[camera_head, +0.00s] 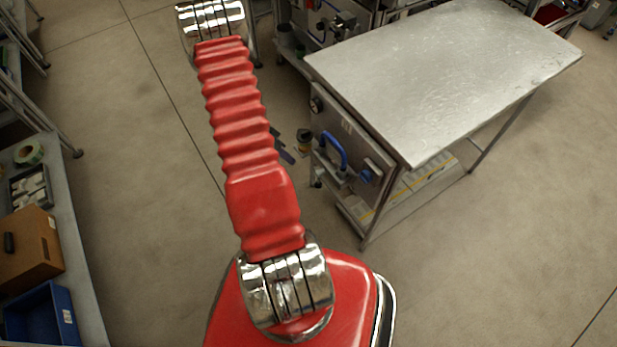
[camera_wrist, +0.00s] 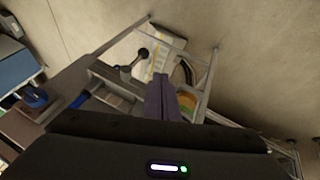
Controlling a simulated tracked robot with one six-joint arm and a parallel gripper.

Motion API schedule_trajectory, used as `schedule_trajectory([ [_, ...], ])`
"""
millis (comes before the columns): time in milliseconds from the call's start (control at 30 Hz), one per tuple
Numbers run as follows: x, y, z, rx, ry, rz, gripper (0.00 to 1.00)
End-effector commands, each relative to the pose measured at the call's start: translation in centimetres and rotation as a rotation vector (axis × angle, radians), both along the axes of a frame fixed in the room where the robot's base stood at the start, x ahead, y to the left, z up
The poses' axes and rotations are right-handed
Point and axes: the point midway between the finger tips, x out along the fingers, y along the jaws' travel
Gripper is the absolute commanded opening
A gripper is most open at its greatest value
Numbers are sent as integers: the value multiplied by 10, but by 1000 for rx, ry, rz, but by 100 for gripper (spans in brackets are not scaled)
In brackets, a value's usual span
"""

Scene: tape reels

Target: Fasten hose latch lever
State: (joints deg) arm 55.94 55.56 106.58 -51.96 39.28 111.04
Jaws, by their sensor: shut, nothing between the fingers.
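A blue curved handle (camera_head: 334,150) sits on the metal panel at the left end of the steel table, with a blue knob (camera_head: 366,176) to its right. Blue parts also show at the left in the wrist view, a round one (camera_wrist: 35,97) and a smaller one (camera_wrist: 78,101). A dark ball-ended lever (camera_wrist: 143,53) stands out beyond my fingers there; I cannot tell whether it is the hose latch lever. My gripper (camera_wrist: 170,82) is shut and empty, its purple-grey fingers together. It looks apart from the blue parts.
The steel table (camera_head: 440,75) has a bare top, with a lower shelf beneath. At the left, a bench (camera_head: 80,260) carries a brown box (camera_head: 30,250), a blue bin (camera_head: 40,315) and a tape roll (camera_head: 28,153). The floor between bench and table is open.

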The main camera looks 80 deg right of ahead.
Motion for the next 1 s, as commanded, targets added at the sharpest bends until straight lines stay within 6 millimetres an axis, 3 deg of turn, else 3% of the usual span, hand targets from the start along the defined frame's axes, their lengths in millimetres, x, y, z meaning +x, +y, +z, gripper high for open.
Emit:
schedule_trajectory([
  [633,-45,-13,-78,3,2,-1,0],
  [1000,-75,-1,-93,2,2,1,0],
])
